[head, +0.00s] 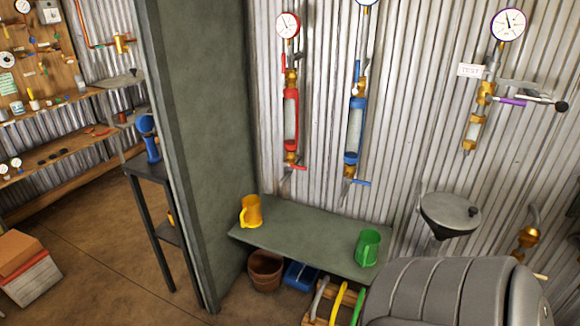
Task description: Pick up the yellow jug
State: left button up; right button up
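The yellow jug (251,211) stands upright at the left end of a grey-green bench (305,239), close to the partition. Its handle faces left and toward me. A green jug (368,248) stands upright near the right end of the same bench. Nothing is touching the yellow jug apart from the bench. Neither of my grippers is in view.
A tall grey-green partition (200,150) borders the bench on the left. A brown pot (265,270) and a blue item (300,275) are below the bench. A large grey ribbed form (445,292) fills the lower right. The bench middle is clear.

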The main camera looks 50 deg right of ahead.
aim_at(251, 215)
jog(key=z, duration=1.35)
